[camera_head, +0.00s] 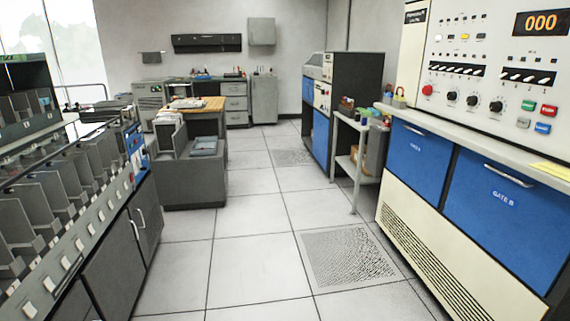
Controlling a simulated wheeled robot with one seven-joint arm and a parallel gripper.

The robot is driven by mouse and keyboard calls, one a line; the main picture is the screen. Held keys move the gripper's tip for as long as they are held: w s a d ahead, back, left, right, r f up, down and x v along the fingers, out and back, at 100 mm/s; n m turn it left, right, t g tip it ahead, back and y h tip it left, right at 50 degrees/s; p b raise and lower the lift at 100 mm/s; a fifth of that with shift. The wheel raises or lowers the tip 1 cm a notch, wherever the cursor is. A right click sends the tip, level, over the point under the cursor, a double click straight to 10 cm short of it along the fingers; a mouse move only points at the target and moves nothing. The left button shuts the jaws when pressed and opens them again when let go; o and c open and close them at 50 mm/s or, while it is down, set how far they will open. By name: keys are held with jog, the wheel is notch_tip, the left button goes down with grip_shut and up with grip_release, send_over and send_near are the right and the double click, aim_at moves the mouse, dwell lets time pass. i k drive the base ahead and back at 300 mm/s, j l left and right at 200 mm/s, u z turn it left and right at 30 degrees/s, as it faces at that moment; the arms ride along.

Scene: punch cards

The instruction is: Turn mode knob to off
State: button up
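A tall white control panel (445,60) stands at the right. Low on it sit a red knob or button (427,90) and three dark round knobs in a row: a left one (451,96), a middle one (472,100) and a right one (496,106). Their labels and pointer settings are too small to read, so I cannot tell which is the mode knob. An orange display (541,22) reads 000. Above the knobs are rows of toggle switches (455,71) and small lamps. My gripper is not in view.
A grey ledge (470,133) juts out below the panel, above blue doors (505,195) with handles. Grey card racks (60,195) line the left. A grey cabinet (190,180) and a small side table (352,125) stand further back. The tiled floor (255,235) between is clear.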

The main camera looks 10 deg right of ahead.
aim_at(426, 90)
jog(key=i+z, duration=0.15)
jog(key=i, duration=0.45)
jog(key=i+j+z, duration=0.1)
jog(key=i, duration=0.5)
jog(key=i+j+z, duration=0.15)
jog(key=i, duration=0.45)
jog(key=i+j+z, duration=0.15)
jog(key=i+z, duration=0.15)
jog(key=i, duration=0.15)
jog(key=i+j+z, duration=0.3)
jog(key=i, duration=0.1)
